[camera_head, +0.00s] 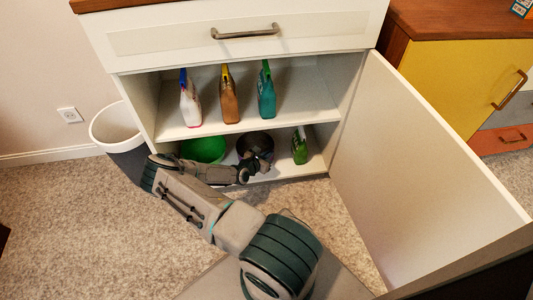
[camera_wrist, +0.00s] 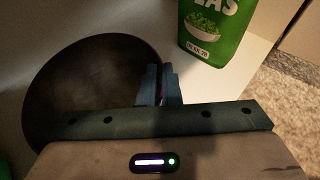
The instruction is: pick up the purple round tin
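The purple round tin (camera_head: 258,142) stands on the bottom shelf of the open cabinet, partly hidden behind my arm. In the wrist view it is a wide, dark round shape (camera_wrist: 85,90) with a thin purplish rim, filling the left side. My gripper (camera_wrist: 160,88) is at the tin's right edge in that view. Its two blue-grey fingers are close together, with the rim running in between them, and look shut on it. In the head view my gripper (camera_head: 256,165) is in front of the tin, and its fingertips are hard to make out.
A green round container (camera_head: 204,149) is left of the tin and a green pea package (camera_head: 299,146) is to its right, close to my gripper in the wrist view (camera_wrist: 215,30). The upper shelf (camera_head: 310,112) holds three bottles. The open door (camera_head: 430,160) stands at right.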

